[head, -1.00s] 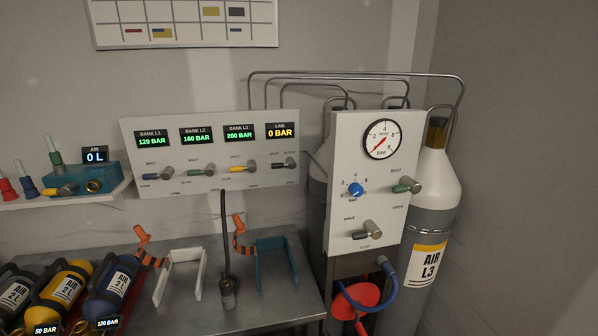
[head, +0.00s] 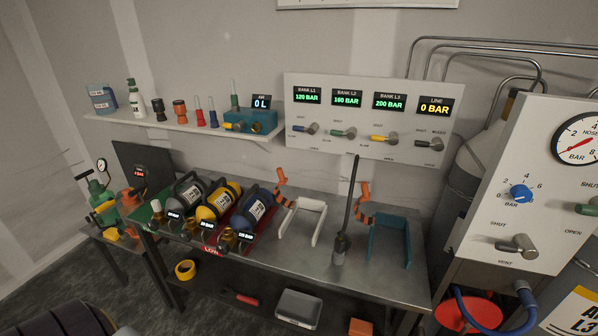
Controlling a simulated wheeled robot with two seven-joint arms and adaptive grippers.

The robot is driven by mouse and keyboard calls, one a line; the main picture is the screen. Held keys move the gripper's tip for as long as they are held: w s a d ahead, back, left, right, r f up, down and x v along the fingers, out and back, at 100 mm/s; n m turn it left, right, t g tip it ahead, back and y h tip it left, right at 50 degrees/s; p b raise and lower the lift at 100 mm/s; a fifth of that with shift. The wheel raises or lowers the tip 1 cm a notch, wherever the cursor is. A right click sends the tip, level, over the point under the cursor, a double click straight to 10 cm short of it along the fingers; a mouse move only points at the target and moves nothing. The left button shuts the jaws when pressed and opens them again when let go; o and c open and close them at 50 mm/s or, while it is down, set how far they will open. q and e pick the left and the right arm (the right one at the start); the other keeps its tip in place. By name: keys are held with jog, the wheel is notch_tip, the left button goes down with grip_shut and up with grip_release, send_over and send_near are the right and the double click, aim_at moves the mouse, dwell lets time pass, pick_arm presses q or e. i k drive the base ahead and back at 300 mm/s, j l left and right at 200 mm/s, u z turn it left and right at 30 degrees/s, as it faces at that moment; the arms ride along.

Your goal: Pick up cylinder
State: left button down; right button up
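Each has a dark carrying handle and a pale label. Brass valves and small displays sit at their front ends; the displays are too small to read surely. A large grey cylinder marked AIR L3 (head: 572,312) stands at the right, partly hidden by the gauge panel.
A white and a teal bracket (head: 390,243) and a black hose with a metal end (head: 341,243) occupy the bench's right part. A wall shelf (head: 180,124) holds bottles and fittings. Yellow tape (head: 185,270) and a grey box (head: 298,308) lie below. The gauge panel (head: 540,190) stands at right.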

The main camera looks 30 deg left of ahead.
aim_at(212, 208)
jog(key=k+j+u, duration=0.2)
jog(key=u, duration=0.25)
jog(key=k+j+u, duration=0.1)
jog(key=j+u, duration=0.35)
jog(key=l, duration=0.1)
